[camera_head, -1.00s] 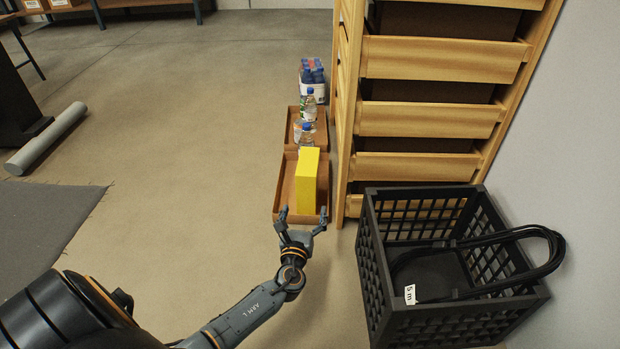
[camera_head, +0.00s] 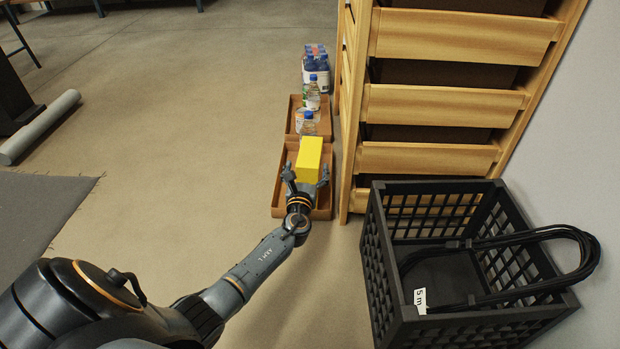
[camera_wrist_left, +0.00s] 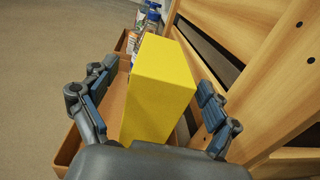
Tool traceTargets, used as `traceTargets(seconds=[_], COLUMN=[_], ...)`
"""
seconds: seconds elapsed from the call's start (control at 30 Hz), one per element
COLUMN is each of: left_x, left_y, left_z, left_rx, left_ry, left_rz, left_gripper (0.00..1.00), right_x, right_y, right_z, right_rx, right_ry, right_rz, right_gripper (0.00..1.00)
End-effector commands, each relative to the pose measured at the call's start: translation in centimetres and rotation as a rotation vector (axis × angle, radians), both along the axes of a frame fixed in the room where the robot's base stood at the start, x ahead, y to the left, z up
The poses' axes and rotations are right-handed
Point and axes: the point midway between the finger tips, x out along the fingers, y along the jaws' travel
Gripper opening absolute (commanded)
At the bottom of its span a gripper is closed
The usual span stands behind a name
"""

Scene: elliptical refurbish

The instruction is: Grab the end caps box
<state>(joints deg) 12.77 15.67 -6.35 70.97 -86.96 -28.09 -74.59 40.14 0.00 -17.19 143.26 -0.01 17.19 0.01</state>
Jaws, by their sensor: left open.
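The end caps box is likely the plain yellow box (camera_head: 309,155), which stands upright in a shallow brown tray (camera_head: 278,200) on the floor. I see no label on it. My left gripper (camera_head: 305,176) is open at the near side of the box. In the left wrist view the yellow box (camera_wrist_left: 160,88) rises between the two open fingers (camera_wrist_left: 150,105), one on each side, with gaps visible. The lower part of the box is hidden by the gripper. My right gripper is not in view.
A wooden drawer shelf (camera_head: 440,105) stands close to the right of the tray. A black crate (camera_head: 395,270) with a coiled black cable (camera_head: 545,235) is at the right front. Bottles (camera_head: 313,95) stand behind the box.

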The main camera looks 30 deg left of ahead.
Motion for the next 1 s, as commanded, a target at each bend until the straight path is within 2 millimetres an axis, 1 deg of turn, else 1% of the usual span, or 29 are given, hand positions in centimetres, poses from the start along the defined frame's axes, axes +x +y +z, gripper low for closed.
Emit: traceTargets(seconds=[0.03, 0.1, 0.23, 0.3, 0.43, 0.67, 0.7, 0.77, 0.8, 0.97, 1.0], left_x=[0.5, 1.2, 2.6, 3.5, 4.3, 4.3, 4.3, 4.3, 4.3, 4.3, 4.3], left_y=[0.2, 0.5, 1.1, 1.6, 1.9, 2.0, 2.0, 1.9, 1.9, 1.9, 1.9], left_z=[-0.6, -1.1, -1.6, -1.4, -1.1, -1.0, -1.0, -1.0, -1.0, -1.0, -1.0], left_rx=[-0.001, -0.001, -0.003, -0.001, 0.0, -0.001, -0.001, -0.001, -0.001, -0.001, -0.001], left_ry=[-0.002, -0.004, -0.004, -0.004, -0.001, 0.0, 0.0, 0.0, 0.0, 0.0, 0.0], left_rz=[0.001, 0.002, 0.001, 0.002, 0.001, 0.001, 0.001, 0.001, 0.0, 0.0, 0.0], left_gripper=[0.88, 0.88, 0.88, 0.88, 0.88, 0.88, 0.8, 0.67, 0.59, 0.27, 0.18], right_x=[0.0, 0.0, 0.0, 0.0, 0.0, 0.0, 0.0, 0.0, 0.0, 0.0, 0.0], right_y=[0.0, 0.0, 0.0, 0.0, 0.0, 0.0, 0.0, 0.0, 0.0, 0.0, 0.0], right_z=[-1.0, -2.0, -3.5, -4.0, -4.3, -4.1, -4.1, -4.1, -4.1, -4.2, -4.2], right_rx=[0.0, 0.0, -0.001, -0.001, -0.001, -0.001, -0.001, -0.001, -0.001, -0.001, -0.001], right_ry=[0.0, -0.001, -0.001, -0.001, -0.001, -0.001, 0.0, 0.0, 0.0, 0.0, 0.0], right_rz=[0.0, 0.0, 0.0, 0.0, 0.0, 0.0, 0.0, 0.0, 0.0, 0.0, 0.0], right_gripper=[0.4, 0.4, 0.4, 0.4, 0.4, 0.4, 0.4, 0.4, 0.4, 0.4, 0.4])
